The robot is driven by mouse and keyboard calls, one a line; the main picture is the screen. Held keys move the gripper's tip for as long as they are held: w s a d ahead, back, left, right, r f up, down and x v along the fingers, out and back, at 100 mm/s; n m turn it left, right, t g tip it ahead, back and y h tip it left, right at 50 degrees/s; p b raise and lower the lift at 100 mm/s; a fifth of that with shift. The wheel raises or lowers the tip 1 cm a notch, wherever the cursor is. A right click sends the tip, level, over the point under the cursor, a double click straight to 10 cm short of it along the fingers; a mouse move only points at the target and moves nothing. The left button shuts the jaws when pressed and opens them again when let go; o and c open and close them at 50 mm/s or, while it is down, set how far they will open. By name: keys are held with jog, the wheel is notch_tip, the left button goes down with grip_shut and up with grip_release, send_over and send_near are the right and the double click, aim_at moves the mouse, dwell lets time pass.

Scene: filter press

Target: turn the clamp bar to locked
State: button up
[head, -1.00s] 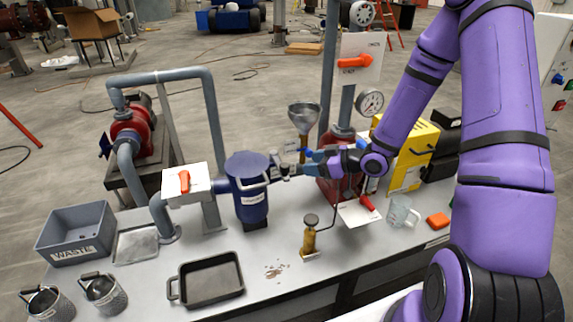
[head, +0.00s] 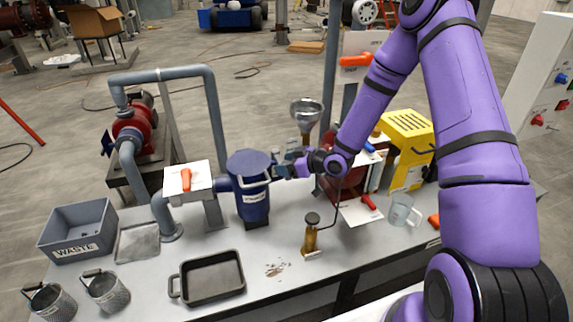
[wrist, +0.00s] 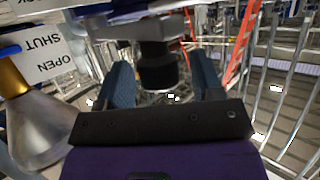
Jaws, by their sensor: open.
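The blue strainer vessel (head: 251,205) stands upright on the bench in the head view, with a round lid. A pale grey bar (head: 256,182) crosses the front of its lid; I take this as the clamp bar, though its lock marks are too small to read. My gripper (head: 283,165) is just right of the lid, below the metal funnel. In the wrist view my gripper (wrist: 160,62) is open, blue fingers apart. A dark cylindrical knob (wrist: 158,72) shows between or beyond the fingers; I cannot tell whether it touches them, or what it belongs to.
The funnel (head: 306,112) stands close behind my gripper; it also shows in the wrist view (wrist: 42,130), beside an OPEN/SHUT label (wrist: 50,60). A white box with an orange lever (head: 187,180) is left of the vessel. A brass pump (head: 311,235) and black tray (head: 212,277) stand in front.

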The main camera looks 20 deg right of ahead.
jog(key=shift+c, duration=0.2)
grip_shut()
jog(key=shift+a, duration=0.15)
